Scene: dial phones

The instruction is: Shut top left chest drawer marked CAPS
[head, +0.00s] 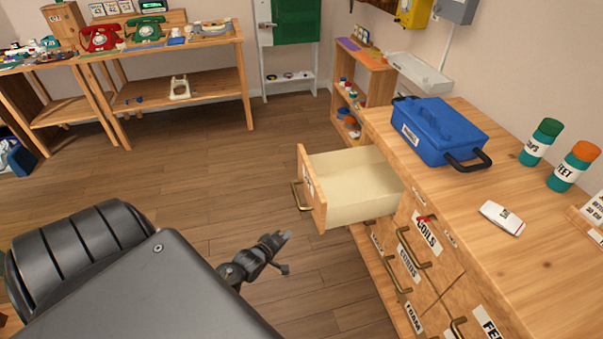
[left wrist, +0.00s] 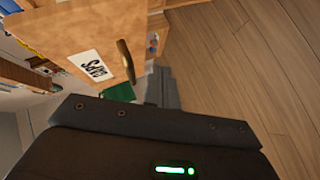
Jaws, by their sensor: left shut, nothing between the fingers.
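The CAPS drawer (head: 352,187) is the top left drawer of the wooden chest (head: 480,220) and stands pulled out, with a pale, empty-looking inside. Its front carries a brass handle (head: 300,196). In the left wrist view the drawer front (left wrist: 100,35) shows its CAPS label (left wrist: 90,66) and the handle (left wrist: 126,62) close by. My left gripper (head: 284,238) is shut and empty, in front of the drawer front and lower in the picture, apart from it. In the left wrist view its fingers (left wrist: 163,88) show beside the handle. My right gripper is not in view.
A blue case (head: 440,130), two teal jars (head: 541,142) (head: 573,166) and a white labelled item (head: 502,218) are on the chest top. A workbench with phones (head: 165,45) stands at the back left. Open wooden floor (head: 200,170) lies left of the drawer.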

